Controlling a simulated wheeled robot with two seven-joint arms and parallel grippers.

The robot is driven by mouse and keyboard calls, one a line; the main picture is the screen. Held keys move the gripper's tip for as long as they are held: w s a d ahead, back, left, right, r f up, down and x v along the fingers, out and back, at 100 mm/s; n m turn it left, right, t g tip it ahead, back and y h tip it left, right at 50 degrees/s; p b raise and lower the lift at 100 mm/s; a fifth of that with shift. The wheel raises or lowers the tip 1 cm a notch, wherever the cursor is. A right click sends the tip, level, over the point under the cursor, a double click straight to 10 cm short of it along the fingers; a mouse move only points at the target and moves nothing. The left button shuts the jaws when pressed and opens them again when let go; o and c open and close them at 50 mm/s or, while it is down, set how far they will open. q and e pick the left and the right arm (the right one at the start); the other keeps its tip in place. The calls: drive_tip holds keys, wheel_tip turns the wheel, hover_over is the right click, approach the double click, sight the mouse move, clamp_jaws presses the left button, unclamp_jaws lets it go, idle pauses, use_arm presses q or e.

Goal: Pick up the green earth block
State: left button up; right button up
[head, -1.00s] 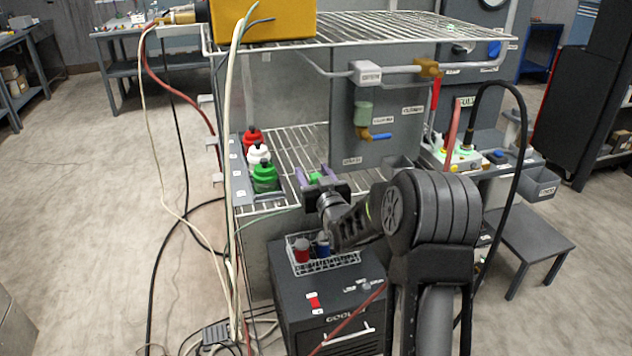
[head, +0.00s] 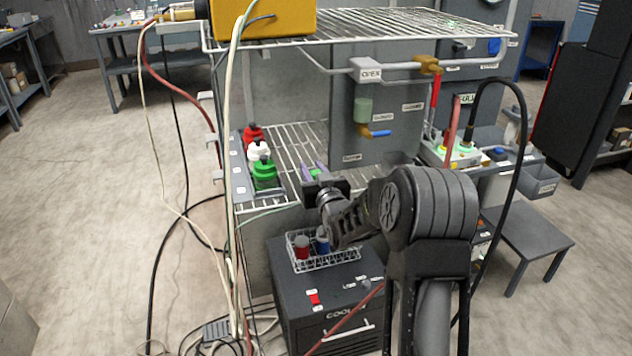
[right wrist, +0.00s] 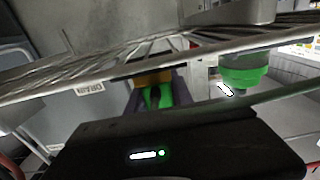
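The green earth block (head: 314,174) shows as a small bright green patch between the purple fingertips of my right gripper (head: 315,171), over the wire shelf. In the right wrist view the green block (right wrist: 162,97) fills the space between the two fingers, with a dark part in front of it and a yellow-brown patch behind its top. The right gripper looks shut on it. Most of the block is hidden by the gripper in the head view. I cannot tell whether it touches the shelf. My left gripper is not in view.
Red, white and green bottles (head: 264,172) stand left of the gripper. The wire shelf (head: 288,143) has a front rail close to the hand. A wire basket (head: 340,262) sits on the cooler (head: 330,301) below. Hoses (head: 229,130) hang at the left.

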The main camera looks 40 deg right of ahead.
clamp_jaws()
wheel_tip(320, 180, up, 10)
drive_tip(key=shift+b, duration=0.35)
